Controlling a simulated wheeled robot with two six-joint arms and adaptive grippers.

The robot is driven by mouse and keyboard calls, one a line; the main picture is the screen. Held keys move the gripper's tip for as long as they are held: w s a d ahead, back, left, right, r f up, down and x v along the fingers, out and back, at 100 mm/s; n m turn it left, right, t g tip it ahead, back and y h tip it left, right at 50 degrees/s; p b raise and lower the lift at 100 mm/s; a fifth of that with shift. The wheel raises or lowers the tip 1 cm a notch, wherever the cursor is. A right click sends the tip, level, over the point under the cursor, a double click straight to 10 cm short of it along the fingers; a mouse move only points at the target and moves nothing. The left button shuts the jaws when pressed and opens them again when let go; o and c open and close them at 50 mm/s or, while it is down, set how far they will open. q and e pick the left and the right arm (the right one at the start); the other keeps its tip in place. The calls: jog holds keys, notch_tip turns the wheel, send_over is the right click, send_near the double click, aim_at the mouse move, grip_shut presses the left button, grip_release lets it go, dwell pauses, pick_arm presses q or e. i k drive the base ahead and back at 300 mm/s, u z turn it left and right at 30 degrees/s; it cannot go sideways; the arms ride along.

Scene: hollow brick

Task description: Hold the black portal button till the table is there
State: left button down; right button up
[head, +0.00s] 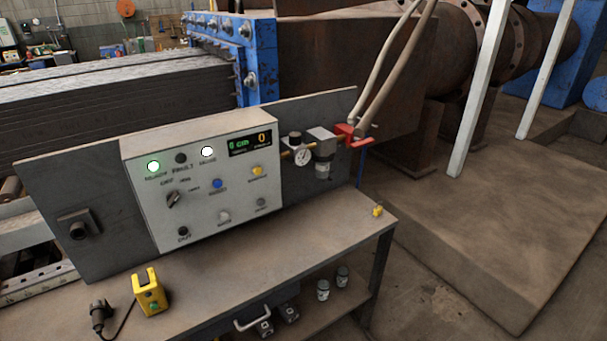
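A light grey control box (200,160) stands on the bench against a dark back plate. A black button (183,231) sits at its lower left, with a white button (224,216) and a grey button (261,202) to its right. The small labels are too blurred to read surely. A display (250,143) shows a green figure that seems to be 0 cm and an orange 0. A green lamp (153,166) and a white lamp (208,151) are lit; the lamp between is dark. Neither of my grippers shows in the head view.
The box also carries a blue button (217,183), a yellow button (257,170) and a rotary switch (172,198). A yellow box (150,292) and a black plug (100,315) lie on the bench (220,268). A gauge (303,157) and red valve (349,133) stand right.

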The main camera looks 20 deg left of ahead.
aim_at(183, 231)
jog(key=u, duration=1.75)
jog(key=i, duration=0.1)
jog(key=z, duration=0.4)
